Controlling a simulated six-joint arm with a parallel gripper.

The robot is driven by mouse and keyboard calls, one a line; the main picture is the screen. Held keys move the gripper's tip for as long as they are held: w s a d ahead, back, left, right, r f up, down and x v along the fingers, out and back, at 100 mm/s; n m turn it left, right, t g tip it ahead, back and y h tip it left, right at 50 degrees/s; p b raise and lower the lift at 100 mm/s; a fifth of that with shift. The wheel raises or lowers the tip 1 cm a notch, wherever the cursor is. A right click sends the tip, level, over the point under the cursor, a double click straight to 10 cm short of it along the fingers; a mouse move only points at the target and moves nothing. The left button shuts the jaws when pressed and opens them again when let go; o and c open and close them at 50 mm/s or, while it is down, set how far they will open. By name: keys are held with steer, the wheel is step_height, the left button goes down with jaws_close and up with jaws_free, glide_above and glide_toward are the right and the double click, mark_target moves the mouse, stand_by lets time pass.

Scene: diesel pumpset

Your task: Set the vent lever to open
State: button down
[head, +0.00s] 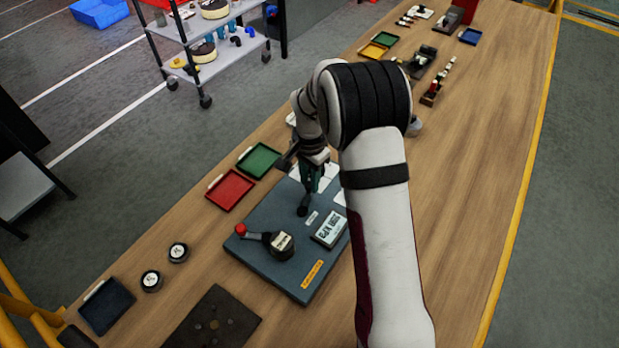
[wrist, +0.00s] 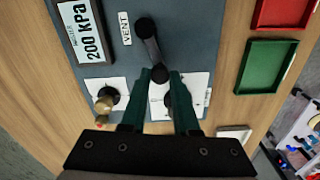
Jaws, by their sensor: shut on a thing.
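The vent lever (wrist: 152,48) is a black arm with a round pivot and a round knob at its other end. It sits on the blue-grey panel (wrist: 202,22) beside a white VENT label (wrist: 124,28). In the wrist view the lever runs from its pivot down toward my gripper (wrist: 158,76). The green fingers are shut on the lever's knob end, one on each side. In the head view my gripper (head: 311,180) points down over the panel (head: 262,268). There the lever is mostly hidden by the fingers; its black pivot (head: 303,210) shows below them.
A gauge display reading 200 kPa (wrist: 84,32) and a brass fitting (wrist: 104,104) are close by. A red-knobbed handle (head: 262,237) is at the panel's left. Red (head: 230,190) and green (head: 258,160) trays lie beside the panel.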

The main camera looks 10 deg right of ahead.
steer(key=a+n, duration=0.1)
steer(key=n, duration=0.2)
steer(key=a+n, duration=0.1)
steer(key=n, duration=0.1)
steer(key=shift+w+a+n, duration=0.3)
steer(key=shift+w, duration=0.05)
steer(key=n, duration=0.1)
steer(key=a+n, duration=0.1)
steer(key=n, duration=0.1)
steer(key=shift+s+a, duration=0.1)
steer(key=shift+a, duration=0.15)
steer(key=shift+s+a+n, duration=0.2)
steer(key=shift+a+n, duration=0.25)
steer(key=shift+n, duration=0.65)
steer(key=c, duration=0.7)
jaws_free()
steer(key=shift+o, duration=0.2)
